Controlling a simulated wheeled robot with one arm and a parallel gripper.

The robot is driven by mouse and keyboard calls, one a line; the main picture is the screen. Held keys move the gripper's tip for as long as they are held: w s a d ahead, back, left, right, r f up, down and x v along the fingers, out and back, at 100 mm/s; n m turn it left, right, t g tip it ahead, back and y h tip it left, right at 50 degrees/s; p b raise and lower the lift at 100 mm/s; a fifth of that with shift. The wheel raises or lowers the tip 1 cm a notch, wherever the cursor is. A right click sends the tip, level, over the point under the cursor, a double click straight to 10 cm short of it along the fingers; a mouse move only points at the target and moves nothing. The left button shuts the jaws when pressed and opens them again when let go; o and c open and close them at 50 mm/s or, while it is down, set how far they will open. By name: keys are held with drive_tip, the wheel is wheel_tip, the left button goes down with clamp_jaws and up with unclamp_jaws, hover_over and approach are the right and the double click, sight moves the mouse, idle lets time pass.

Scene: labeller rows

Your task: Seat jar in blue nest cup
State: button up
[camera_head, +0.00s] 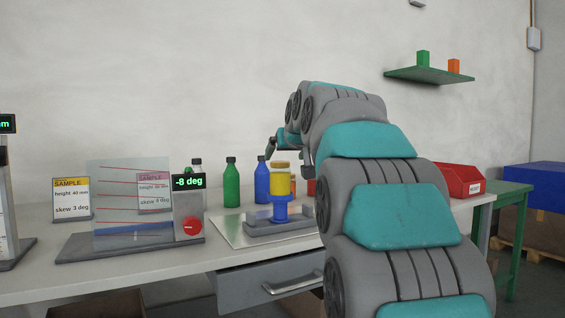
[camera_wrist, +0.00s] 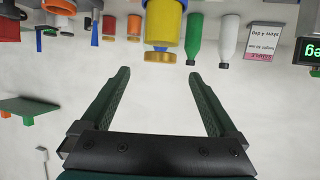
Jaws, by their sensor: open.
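The cup stands on a grey base plate. In the upside-down wrist view the jar (camera_wrist: 164,22) shows at the top middle, lid towards my gripper (camera_wrist: 158,73). My gripper is open and empty, fingers pointing towards the lid and apart from it. In the head view my gripper (camera_head: 276,146) is small, above the jar and partly hidden by my arm.
A green bottle (camera_head: 231,182) and a blue bottle (camera_head: 262,180) stand behind and left of the jar. A clear panel (camera_head: 128,203) and a display post (camera_head: 188,211) reading -8 deg are at the left. A red bin (camera_head: 460,181) is at the right.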

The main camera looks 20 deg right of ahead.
drive_tip(key=v, duration=0.4)
drive_tip(key=s+a+f+g+y, duration=0.15)
drive_tip(key=s+a+f, duration=0.3)
drive_tip(key=f, duration=0.45)
drive_tip(key=s+a+f+n+g+y, duration=0.1)
drive_tip(key=s+a+f+g, duration=0.3)
drive_tip(key=f, duration=0.6)
drive_tip(key=s+a+f+g+y, duration=0.15)
drive_tip(key=s+a+f, duration=0.3)
drive_tip(key=f, duration=0.45)
drive_tip(key=s+a+f+g, duration=0.2)
drive_tip(key=s+f+g, duration=0.2)
drive_tip(key=s+f, duration=0.6)
drive_tip(key=s+a+f+n+g+h, duration=0.1)
drive_tip(key=s+a+f+g, duration=0.2)
drive_tip(key=s+f, duration=0.7)
drive_tip(key=s, duration=0.8)
drive_tip(key=shift+f+n+g, duration=0.25)
drive_tip(key=shift+n+g, duration=0.05)
drive_tip(key=shift+g, duration=0.1)
